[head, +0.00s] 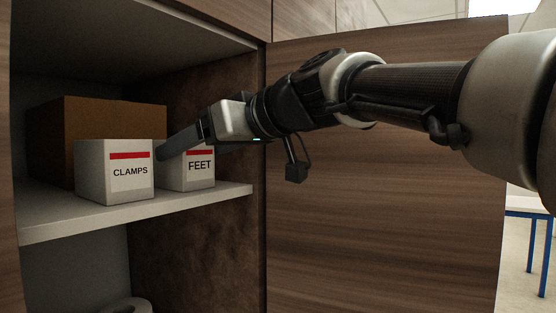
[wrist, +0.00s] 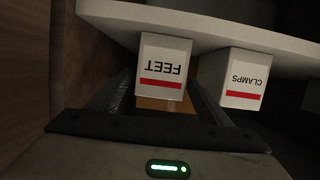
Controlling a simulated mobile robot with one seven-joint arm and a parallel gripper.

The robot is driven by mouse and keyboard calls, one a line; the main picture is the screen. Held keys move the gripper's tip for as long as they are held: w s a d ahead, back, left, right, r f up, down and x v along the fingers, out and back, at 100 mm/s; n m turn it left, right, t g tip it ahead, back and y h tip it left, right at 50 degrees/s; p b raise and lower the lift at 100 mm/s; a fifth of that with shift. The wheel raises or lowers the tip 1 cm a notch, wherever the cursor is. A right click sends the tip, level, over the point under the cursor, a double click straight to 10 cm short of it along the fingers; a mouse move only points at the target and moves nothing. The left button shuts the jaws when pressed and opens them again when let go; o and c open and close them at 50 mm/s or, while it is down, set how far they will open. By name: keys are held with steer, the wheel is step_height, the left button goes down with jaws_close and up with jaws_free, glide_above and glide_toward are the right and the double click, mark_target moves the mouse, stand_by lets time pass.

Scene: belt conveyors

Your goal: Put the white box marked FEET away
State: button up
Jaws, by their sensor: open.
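The white box marked FEET (head: 197,172) stands upright on the pale shelf (head: 140,211) of a wooden cabinet, near the right side wall. It has a red stripe above its lettering, and it shows upside down in the wrist view (wrist: 163,62). My gripper (head: 172,147) is open at the top of this box and hides part of its upper left. In the wrist view the two fingers lie to either side of the box's near end. I cannot tell whether they touch it.
A white box marked CLAMPS (head: 115,172) stands just left, close to one finger. A large brown box (head: 62,140) is behind it. The open cabinet door (head: 390,220) fills the right. A pale ring-shaped item (head: 127,305) lies below the shelf.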

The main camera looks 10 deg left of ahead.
steer(key=v, duration=0.7)
steer(key=s+d+f+m+h, duration=0.4)
steer(key=d+f, duration=0.5)
steer(key=f, duration=0.4)
steer(key=s+d+f+m+h, duration=0.4)
steer(key=d+f, duration=0.6)
steer(key=f, duration=0.3)
steer(key=s+d+f+m+g+h, duration=0.1)
steer(key=s+d+f+m+h, duration=0.3)
steer(key=d+f, duration=0.5)
step_height(320, 180, down, 4)
steer(key=shift+s+d+f+m+h+b, duration=0.1)
steer(key=shift+s+d+m+h+b, duration=0.15)
steer(key=shift+s+h+b, duration=0.4)
steer(key=shift+s, duration=0.1)
